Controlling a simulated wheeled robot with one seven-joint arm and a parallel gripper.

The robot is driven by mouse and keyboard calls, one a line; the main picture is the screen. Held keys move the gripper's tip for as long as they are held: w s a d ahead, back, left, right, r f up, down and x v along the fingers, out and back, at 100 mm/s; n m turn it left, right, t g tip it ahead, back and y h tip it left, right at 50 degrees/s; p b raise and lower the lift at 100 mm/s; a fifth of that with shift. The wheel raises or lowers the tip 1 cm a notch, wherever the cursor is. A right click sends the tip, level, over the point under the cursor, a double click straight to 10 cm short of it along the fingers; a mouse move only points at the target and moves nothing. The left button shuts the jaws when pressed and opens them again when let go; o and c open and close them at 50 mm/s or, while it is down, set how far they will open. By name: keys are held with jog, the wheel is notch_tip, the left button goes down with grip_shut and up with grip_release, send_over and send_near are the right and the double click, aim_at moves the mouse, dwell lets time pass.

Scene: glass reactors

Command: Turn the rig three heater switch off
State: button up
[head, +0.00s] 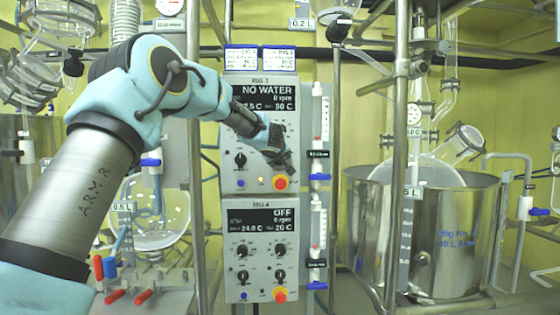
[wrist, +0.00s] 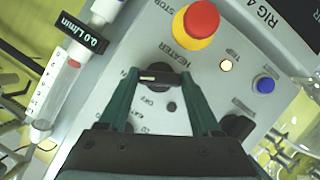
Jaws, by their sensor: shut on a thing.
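The rig three control box (head: 229,180) is the upper of two grey panels in the head view. Its display (head: 262,97) reads NO WATER. In the wrist view, turned over, the dark round heater switch (wrist: 160,85) sits beside the HEATER label, with a pale pointer bar across it and OFF printed close by. My gripper (wrist: 157,77) is shut on this switch, one finger on each side. In the head view my gripper (head: 279,160) is at the panel's right side and hides the switch.
A red stop button on a yellow base (wrist: 198,22) is close to the fingers. A lit trip lamp (wrist: 226,65) and blue button (wrist: 263,83) lie to the right. A flow meter (head: 318,115) stands right of the panel; the rig four box (head: 233,270) is below.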

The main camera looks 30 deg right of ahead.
jog(key=shift+f+n+b, duration=0.15)
jog(key=shift+n+b, duration=0.15)
jog(key=shift+b, duration=0.25)
jog(key=n+b, duration=0.1)
jog(key=b, duration=0.1)
jog(key=h+b, duration=0.1)
jog(key=b, duration=0.1)
jog(key=shift+a+f+n, duration=0.1)
jog(key=shift+f+n, duration=0.2)
jog(key=shift+n, duration=0.1)
jog(key=n+b, duration=0.1)
jog(key=b, duration=0.1)
jog(key=n+h+b, duration=0.1)
jog(key=b, duration=0.2)
jog(key=shift+f+h, duration=0.2)
jog(key=shift+h, duration=0.1)
jog(key=n+h+b, duration=0.1)
jog(key=n+b, duration=0.1)
jog(key=b, duration=0.5)
jog(key=shift+n, duration=0.4)
jog(key=n+b, duration=0.1)
jog(key=b, duration=0.2)
jog(key=shift+r+n+t+h, duration=0.15)
jog(key=shift+n+t+h, duration=0.25)
jog(key=shift+b, duration=0.4)
jog(key=shift+r+n, duration=0.15)
jog(key=shift+n, duration=0.15)
